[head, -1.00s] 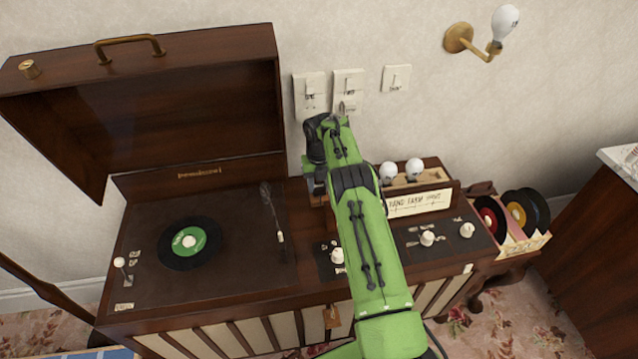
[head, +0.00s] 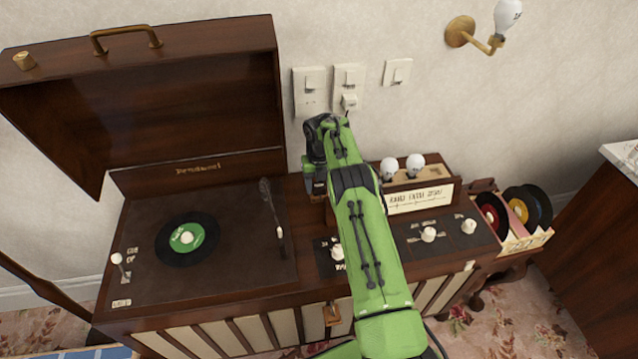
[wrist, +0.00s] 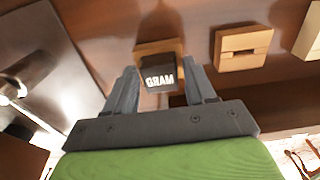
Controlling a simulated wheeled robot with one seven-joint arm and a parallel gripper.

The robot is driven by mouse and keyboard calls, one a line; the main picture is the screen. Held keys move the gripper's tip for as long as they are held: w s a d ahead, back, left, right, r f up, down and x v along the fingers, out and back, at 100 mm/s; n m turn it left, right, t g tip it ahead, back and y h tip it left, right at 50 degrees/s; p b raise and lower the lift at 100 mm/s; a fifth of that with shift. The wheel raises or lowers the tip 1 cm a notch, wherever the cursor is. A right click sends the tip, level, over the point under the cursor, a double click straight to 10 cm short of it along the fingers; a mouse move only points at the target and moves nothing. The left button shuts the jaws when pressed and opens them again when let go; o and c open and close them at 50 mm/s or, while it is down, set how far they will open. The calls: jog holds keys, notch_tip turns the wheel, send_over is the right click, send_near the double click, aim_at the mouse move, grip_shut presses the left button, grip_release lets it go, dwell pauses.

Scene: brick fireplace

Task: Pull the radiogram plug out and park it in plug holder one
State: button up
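The black plug marked "GRAM" (wrist: 159,76) sits against a small wooden holder block (wrist: 160,48) in the wrist view, apparently seated in it. My gripper (wrist: 160,72) has one finger on each side of the plug, with a narrow gap showing on both sides, so it looks open. In the head view my green arm ends in a dark wrist (head: 322,140) above the back of the radiogram (head: 270,215); fingers and plug are hidden there. The left wall socket (head: 311,92) shows no plug. No holder number is readable.
A second wooden block (wrist: 242,47) and part of a third (wrist: 309,38) stand right of the plug. In the head view a plug (head: 350,101) is in the middle socket. A bulb box (head: 420,198) is right of my arm; the raised lid (head: 150,100) is left.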

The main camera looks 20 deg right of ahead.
jog(key=shift+o, duration=1.2)
jog(key=shift+r, duration=0.1)
notch_tip(320, 180, up, 16)
jog(key=p, duration=0.6)
jog(key=shift+f, duration=0.25)
